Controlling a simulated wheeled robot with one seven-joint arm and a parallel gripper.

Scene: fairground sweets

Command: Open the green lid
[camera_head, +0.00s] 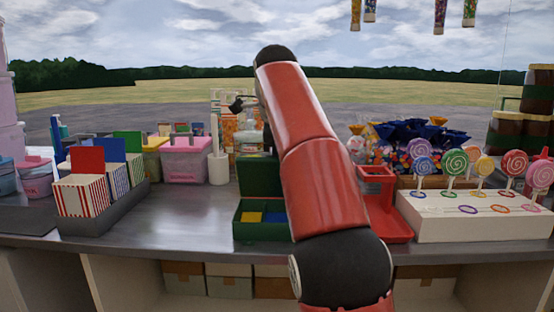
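A dark green box (262,232) stands on the counter left of my arm, with blue and yellow pieces inside. A dark green panel (259,174), which looks like its lid, stands upright at the back of the box. Its right edge is hidden by my arm. Another, brighter green flap (128,141) stands up on a striped box at the left. My red arm rises through the middle of the view and bends over at the top.
A red tray stand (392,228) is close on the right of my arm. A white stand (470,226) with several lollipops is further right. Striped boxes in a grey tray (100,215) and a pink tub (185,163) are left. Bare counter (190,212) lies between.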

